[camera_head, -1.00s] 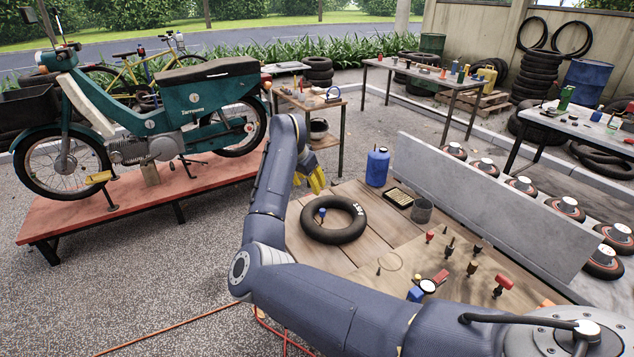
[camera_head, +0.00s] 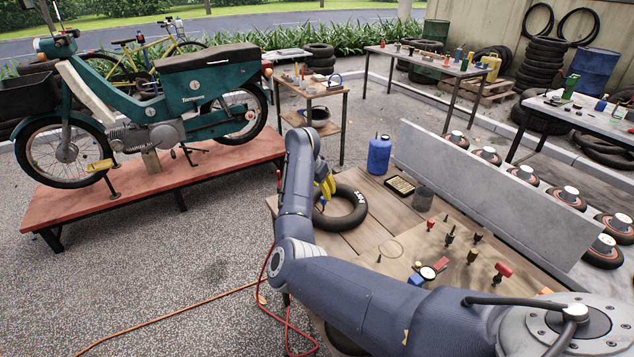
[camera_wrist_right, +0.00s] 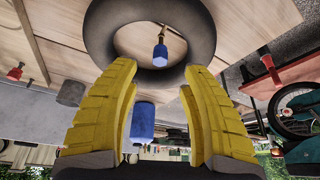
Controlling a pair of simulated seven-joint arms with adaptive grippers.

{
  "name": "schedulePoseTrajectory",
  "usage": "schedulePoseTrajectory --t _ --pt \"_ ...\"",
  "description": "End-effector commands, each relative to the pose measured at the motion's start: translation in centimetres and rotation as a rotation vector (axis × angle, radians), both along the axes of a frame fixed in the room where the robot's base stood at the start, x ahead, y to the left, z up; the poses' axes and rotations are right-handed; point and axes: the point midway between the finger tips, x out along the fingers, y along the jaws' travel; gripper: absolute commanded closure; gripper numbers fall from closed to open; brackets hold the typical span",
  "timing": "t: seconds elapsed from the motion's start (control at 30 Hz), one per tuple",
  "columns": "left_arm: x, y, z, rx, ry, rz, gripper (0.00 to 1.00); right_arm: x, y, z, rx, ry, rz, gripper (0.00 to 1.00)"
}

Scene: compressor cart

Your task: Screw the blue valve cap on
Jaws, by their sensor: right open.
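The black inner tube (camera_head: 347,225) lies flat on the wooden bench top; it also shows in the right wrist view (camera_wrist_right: 100,35). The blue valve cap (camera_wrist_right: 160,55) stands inside the tube's ring at the end of a thin stem. How firmly it sits on the stem cannot be told. In the head view the cap (camera_head: 322,203) is small and partly below my fingers. My right gripper (camera_head: 326,187) has yellow fingers, spread apart and empty, close above the cap. In the wrist view the cap lies beyond the gap between the fingertips (camera_wrist_right: 157,75). My left gripper is not in view.
A blue container (camera_head: 379,155), a small tray (camera_head: 400,185) and a grey cup (camera_head: 424,197) stand behind the tube. Several small tools, including a red-handled one (camera_head: 502,271), are on the bench's right part. A grey panel (camera_head: 490,190) borders the back.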

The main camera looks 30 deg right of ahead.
Motion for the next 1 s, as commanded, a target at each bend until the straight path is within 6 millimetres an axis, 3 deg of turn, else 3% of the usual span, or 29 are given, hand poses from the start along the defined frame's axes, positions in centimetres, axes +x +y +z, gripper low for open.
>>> schedulePoseTrajectory --t 0.2,0.43,0.97,1.0 --pt "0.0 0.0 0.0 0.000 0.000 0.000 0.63 0.4 -1.2 -2.9 -0.001 0.003 0.000 0.55" --pt "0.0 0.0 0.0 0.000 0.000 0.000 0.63 0.8 -1.8 -4.8 -0.001 0.002 -0.001 0.55" --pt "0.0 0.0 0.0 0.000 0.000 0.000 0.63 0.9 -2.1 -5.4 0.000 0.000 -0.001 0.54" --pt "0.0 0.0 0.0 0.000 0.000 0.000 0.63 0.9 -2.1 -5.4 0.000 0.000 -0.001 0.58"
